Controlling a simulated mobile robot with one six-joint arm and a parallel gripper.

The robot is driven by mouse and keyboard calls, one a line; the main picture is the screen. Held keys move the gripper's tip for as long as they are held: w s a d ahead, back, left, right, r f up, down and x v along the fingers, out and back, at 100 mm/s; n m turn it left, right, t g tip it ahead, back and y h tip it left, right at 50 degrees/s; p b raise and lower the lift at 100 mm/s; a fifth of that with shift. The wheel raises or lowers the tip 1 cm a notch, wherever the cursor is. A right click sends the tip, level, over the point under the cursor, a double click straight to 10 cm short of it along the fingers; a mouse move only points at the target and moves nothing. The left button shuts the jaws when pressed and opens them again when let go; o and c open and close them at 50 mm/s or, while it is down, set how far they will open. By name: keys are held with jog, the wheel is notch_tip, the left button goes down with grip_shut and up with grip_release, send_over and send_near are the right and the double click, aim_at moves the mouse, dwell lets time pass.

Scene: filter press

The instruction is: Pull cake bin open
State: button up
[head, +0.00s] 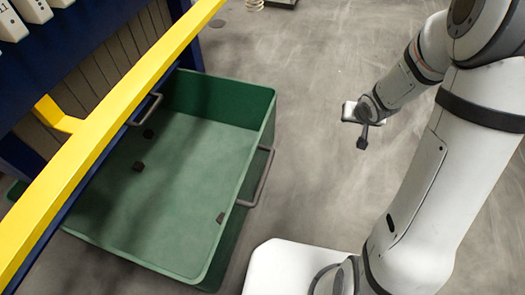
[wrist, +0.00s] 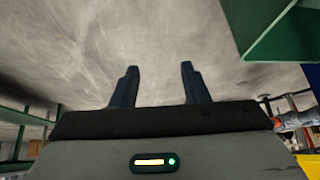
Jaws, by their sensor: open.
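The green cake bin (head: 256,105) stands on the floor at the left in the head view, sticking out past the press. A grey bar handle (head: 257,178) is on its right side wall. A green corner, apparently of the bin (wrist: 285,30), shows at the top right of the wrist view. My gripper (head: 362,138) is to the right of the bin, clear of the handle. In the wrist view its two dark fingers (wrist: 158,85) are spread apart with nothing between them. The handle cannot be made out in the wrist view.
A yellow rail (head: 100,125) and the dark blue press frame (head: 75,45) run over the bin's left part. A few dark lumps (head: 138,166) lie in the bin. Grey floor (head: 310,60) is open behind and right of the bin.

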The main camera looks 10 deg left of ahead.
jog(key=w+a+f+y, duration=0.1)
jog(key=a+f+y, duration=0.2)
jog(key=a+f, duration=0.3)
jog(key=w+a+f+y, duration=0.1)
jog(key=a+f+y, duration=0.25)
jog(key=f, duration=0.55)
jog(key=s+a+f+m+g+y+b, duration=0.1)
jog(key=s+a+f+g+y, duration=0.1)
jog(key=s+a+f+y, duration=0.4)
jog(key=s+a+f+g+y, duration=0.3)
jog(key=s+a, duration=0.2)
jog(key=s, duration=0.3)
jog(key=w+a+f+b, duration=0.1)
jog(key=a+b, duration=0.1)
jog(key=a, duration=0.4)
jog(key=shift+a+f, duration=0.3)
jog(key=shift+w, duration=0.1)
jog(key=shift+c, duration=0.4)
grip_shut()
